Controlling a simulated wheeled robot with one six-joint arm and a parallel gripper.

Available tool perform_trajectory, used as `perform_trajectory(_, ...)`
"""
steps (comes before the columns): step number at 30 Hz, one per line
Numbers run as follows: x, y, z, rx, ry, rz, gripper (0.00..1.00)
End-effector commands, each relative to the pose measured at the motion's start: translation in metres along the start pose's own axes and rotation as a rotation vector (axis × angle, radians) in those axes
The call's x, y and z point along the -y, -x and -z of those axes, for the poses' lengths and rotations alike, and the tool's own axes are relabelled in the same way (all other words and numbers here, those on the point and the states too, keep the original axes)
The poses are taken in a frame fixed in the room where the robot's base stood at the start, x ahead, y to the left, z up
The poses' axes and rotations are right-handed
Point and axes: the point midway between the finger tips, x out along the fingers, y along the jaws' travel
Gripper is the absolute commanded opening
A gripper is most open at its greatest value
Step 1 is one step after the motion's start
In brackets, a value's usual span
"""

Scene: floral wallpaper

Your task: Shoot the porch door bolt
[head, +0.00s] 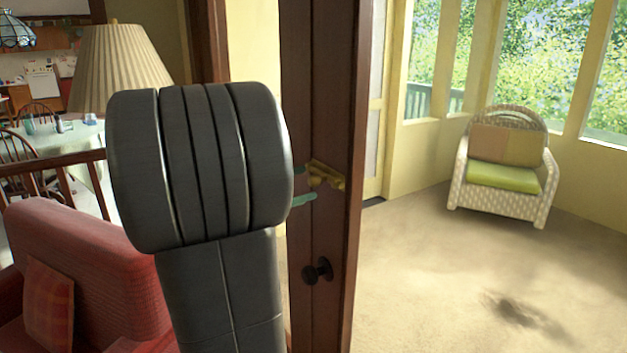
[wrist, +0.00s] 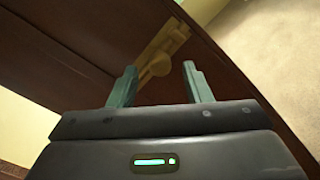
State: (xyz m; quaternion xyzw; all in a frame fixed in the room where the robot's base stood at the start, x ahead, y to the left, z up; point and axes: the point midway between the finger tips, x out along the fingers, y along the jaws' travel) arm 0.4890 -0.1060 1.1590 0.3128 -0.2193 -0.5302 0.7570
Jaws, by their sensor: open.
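The brass bolt (head: 326,176) is mounted on the edge side of the dark brown wooden door (head: 335,100), above a dark round knob (head: 317,271). In the wrist view the bolt (wrist: 163,55) shows as a slanted plate with a rounded knob, beyond and between my fingertips. My gripper (wrist: 158,82) is open, with its two green fingers apart and nothing between them but the view of the bolt. In the head view my gripper's green fingertips (head: 304,185) show just left of the bolt, one higher and one lower. My dark arm hides the rest of the gripper.
A red armchair (head: 85,270) stands at lower left, with a pleated lamp (head: 122,65) behind it. To the right is the open porch floor (head: 440,290), with a wicker chair (head: 503,170) near the windows.

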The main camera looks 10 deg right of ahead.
Motion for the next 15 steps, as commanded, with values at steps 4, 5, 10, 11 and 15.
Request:
perform_trajectory(4,0.000,-0.020,-0.001,0.003,0.000,0.003,0.45)
perform_trajectory(5,0.000,-0.023,-0.001,0.003,0.000,0.003,0.45)
perform_trajectory(10,0.000,-0.035,-0.001,0.002,0.000,0.001,0.45)
perform_trajectory(11,0.000,-0.036,-0.001,0.001,0.001,0.001,0.45)
perform_trajectory(15,0.000,-0.038,0.000,0.000,0.001,0.001,0.45)
